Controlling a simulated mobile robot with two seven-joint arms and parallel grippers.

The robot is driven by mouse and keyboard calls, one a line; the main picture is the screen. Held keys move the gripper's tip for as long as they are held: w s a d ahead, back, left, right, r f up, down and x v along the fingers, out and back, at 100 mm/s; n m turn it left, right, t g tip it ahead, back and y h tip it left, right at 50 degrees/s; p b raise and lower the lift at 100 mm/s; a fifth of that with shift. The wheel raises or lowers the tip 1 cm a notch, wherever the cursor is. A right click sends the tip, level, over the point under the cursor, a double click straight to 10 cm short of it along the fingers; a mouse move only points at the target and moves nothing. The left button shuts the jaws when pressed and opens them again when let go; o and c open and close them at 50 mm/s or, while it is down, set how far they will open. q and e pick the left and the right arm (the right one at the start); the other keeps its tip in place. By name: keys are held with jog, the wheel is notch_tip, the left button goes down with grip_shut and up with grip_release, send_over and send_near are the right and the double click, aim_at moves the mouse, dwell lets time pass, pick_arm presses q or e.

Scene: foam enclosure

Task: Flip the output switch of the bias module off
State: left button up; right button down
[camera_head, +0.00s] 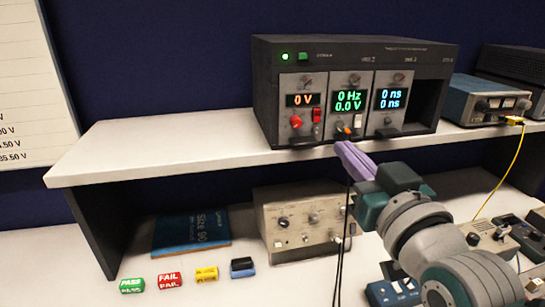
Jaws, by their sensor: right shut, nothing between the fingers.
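The black instrument rack (350,47) stands on the white shelf with three plug-in modules. The left module (284,102) shows "0 V" in orange and looks like the bias module; its label is too small to read. It has a red knob (296,121) and a small red switch (317,114) right of the knob. Which way the switch is tipped I cannot tell. My right gripper (341,147), with purple fingers, is shut and empty. In the picture its tips are just below the middle module, lower and to the right of the red switch. My left gripper is out of view.
The middle module (347,90) has a white switch and an orange knob near my fingers. Dark cables hang below them. The shelf's front edge (200,165) lies under the rack; its left part is clear. Below are a beige instrument (300,200) and several coloured tags.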

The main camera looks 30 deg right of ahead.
jog(key=v, duration=0.5)
jog(key=shift+b, duration=0.35)
